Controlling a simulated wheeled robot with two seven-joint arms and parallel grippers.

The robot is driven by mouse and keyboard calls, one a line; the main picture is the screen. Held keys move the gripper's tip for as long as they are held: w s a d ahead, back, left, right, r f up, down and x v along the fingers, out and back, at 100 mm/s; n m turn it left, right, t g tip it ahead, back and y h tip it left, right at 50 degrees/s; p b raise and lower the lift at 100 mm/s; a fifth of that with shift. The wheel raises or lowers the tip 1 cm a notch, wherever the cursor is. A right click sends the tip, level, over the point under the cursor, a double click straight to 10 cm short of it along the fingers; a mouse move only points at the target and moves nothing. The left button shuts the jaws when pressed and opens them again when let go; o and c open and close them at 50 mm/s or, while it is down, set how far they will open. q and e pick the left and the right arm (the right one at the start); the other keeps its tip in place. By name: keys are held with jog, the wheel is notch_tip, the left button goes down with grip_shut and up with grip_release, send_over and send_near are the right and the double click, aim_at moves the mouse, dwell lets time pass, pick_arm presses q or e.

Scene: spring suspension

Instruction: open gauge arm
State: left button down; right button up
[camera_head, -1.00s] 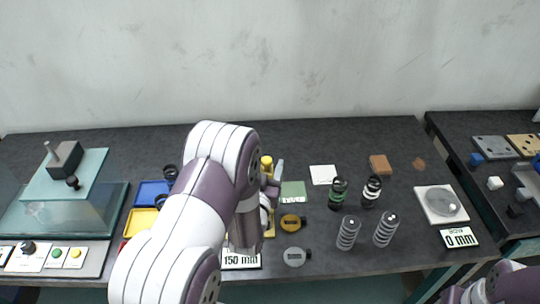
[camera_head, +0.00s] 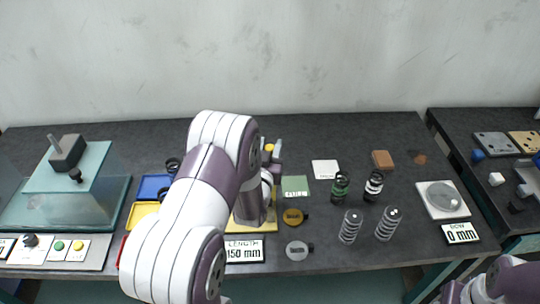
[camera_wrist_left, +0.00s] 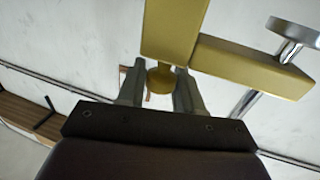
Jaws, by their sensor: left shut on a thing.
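The length gauge stands behind my left arm in the head view, with its yellow base (camera_head: 271,222) partly hidden and its "LENGTH 150 mm" display (camera_head: 244,250) in front. In the left wrist view its yellow upright block (camera_wrist_left: 175,28), a yellow side arm (camera_wrist_left: 250,68) and a silver knob (camera_wrist_left: 293,30) show close up. My left gripper (camera_wrist_left: 160,82) has one finger on each side of a round yellow knob (camera_wrist_left: 160,77) below the block and is shut on it. In the head view my left gripper (camera_head: 270,168) is mostly hidden by my forearm. My right gripper is out of frame.
Two grey springs (camera_head: 350,226) and two dark shock absorbers (camera_head: 340,187) stand right of the gauge. Gold (camera_head: 293,216) and silver (camera_head: 297,250) discs lie near it. Blue (camera_head: 153,188) and yellow bins are left of my arm. A round scale (camera_head: 443,199) sits at the right.

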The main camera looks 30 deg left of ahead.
pick_arm(q)
jog(key=w+a+b, duration=0.5)
jog(key=w+a, duration=0.1)
jog(key=w, duration=0.4)
jog(key=shift+w+a, duration=0.1)
jog(key=c, duration=0.8)
grip_release()
jog(key=shift+c, duration=0.2)
jog(key=b+v, duration=0.2)
jog(key=v, duration=1)
jog(key=shift+s+b, duration=0.4)
